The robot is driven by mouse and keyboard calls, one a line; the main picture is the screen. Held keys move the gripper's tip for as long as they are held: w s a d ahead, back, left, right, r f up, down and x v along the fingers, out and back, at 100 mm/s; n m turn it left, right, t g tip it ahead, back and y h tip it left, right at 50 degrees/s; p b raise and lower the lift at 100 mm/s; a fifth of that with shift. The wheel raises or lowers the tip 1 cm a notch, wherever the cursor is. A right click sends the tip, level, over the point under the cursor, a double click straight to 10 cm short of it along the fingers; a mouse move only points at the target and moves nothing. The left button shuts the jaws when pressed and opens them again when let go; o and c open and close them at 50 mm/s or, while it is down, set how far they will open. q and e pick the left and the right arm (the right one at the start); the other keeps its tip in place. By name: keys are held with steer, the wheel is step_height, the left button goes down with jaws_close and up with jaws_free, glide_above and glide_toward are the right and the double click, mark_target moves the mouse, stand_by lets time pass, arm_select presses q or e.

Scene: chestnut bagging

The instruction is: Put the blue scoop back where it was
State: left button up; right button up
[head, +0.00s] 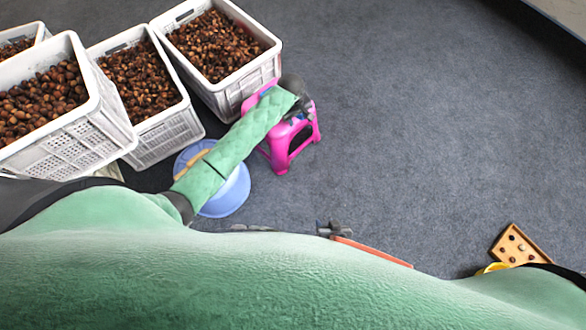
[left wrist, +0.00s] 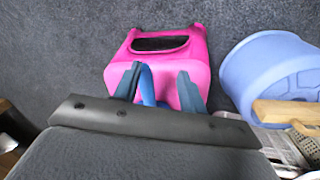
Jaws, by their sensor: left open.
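The blue scoop shows in the left wrist view as a narrow blue strip (left wrist: 147,86) on the pink stool (left wrist: 160,62). It lies between the two fingers of my left gripper (left wrist: 158,90), which is open. I cannot tell whether the fingers touch it. In the head view my left gripper (head: 299,108) is over the pink stool (head: 283,160), and my arm hides most of the stool's top.
White crates of chestnuts (head: 270,65) stand at the upper left. A blue tub (head: 235,196) with a wooden piece across it is beside the stool, under my left arm. An orange strip (head: 372,251) and a wooden tray (head: 535,244) lie lower right. The right floor is clear.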

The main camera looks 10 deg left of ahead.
arm_select(q)
steer(key=s+d+f+m+t+h, duration=0.1)
steer(key=s+d+f+m+t, duration=0.15)
steer(key=s+f, duration=0.45)
steer(key=s+d+f+m+t+h, duration=0.1)
steer(key=s+d+f+m, duration=0.15)
steer(key=s, duration=0.85)
steer(key=s+m+t, duration=0.2)
steer(key=s+m, duration=0.3)
steer(key=s, duration=1.1)
steer(key=shift+s+d+r+t+h, duration=0.15)
steer(key=shift+d+r+t+h, duration=0.1)
steer(key=shift+t+h, duration=0.15)
